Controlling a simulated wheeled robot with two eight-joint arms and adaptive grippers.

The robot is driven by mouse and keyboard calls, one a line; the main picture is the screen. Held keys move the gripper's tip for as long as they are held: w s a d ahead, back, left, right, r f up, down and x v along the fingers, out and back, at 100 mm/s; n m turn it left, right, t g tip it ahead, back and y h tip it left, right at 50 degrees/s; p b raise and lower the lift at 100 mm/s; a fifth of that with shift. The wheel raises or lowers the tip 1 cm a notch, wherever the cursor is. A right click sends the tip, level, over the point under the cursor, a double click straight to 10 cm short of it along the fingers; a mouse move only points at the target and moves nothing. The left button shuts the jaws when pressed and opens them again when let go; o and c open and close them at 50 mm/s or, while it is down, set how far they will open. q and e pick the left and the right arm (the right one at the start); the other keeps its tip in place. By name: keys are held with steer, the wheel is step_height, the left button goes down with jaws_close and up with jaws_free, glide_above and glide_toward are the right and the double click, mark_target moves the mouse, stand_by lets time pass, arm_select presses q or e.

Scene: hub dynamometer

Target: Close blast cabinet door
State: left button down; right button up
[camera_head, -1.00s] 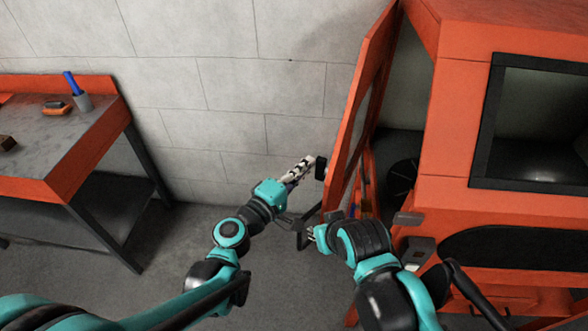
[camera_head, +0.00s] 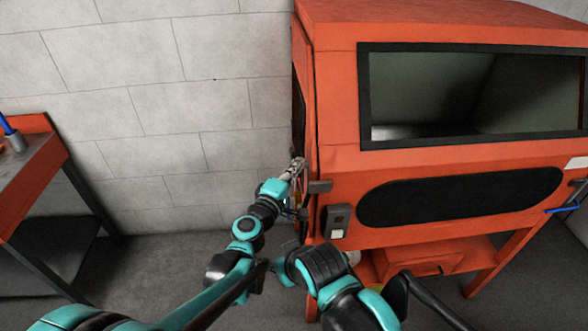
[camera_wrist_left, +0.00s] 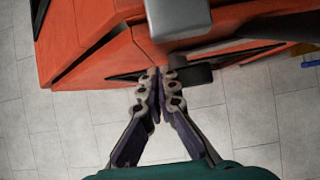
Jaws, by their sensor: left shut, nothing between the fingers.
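The orange blast cabinet (camera_head: 335,110) stands on the right in the head view. Its door (camera_head: 311,120) is on the cabinet's left side, seen nearly edge-on and lying close to the body; whether it is fully flush I cannot tell. My left gripper (camera_head: 297,166) is at the door's outer side, below mid-height. In the left wrist view its fingers (camera_wrist_left: 161,76) are together and empty, their tips at a dark handle-like part (camera_wrist_left: 195,75) beside the orange panel. Contact is unclear. My right arm reaches in low at the cabinet front; its fingers are hidden or unclear.
An orange workbench (camera_head: 42,165) with a cup (camera_head: 15,141) stands at left. Floor between bench and cabinet is clear.

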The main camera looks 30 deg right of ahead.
arm_select(q)
steer(key=v, duration=0.7)
steer(key=shift+a, duration=0.3)
